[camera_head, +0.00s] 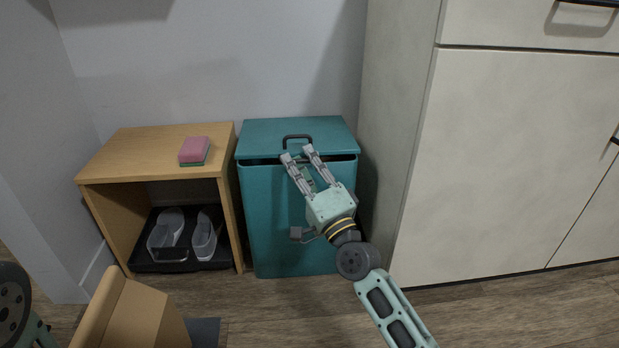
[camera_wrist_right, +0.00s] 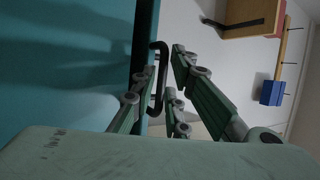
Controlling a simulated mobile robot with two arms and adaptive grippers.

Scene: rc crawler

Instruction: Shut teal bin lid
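The teal bin (camera_head: 270,220) stands on the floor between a wooden shelf and a tall cabinet. Its teal lid (camera_head: 262,134) lies almost flat on top, with a thin dark gap under its front edge, so it looks slightly ajar. A dark handle (camera_head: 298,137) is on the lid. My right gripper (camera_head: 298,153) is in front of the lid's front edge, fingers spread and pointing at the handle. In the right wrist view the handle (camera_wrist_right: 158,70) shows between the open fingers, nearer the left one; contact cannot be told. My left gripper is not in view.
The wooden shelf (camera_head: 110,157) left of the bin holds a pink and green sponge (camera_head: 194,150), with shoes on a black tray (camera_head: 150,265) below. The cabinet (camera_head: 500,170) stands close on the right. A cardboard box (camera_head: 130,315) is at the lower left.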

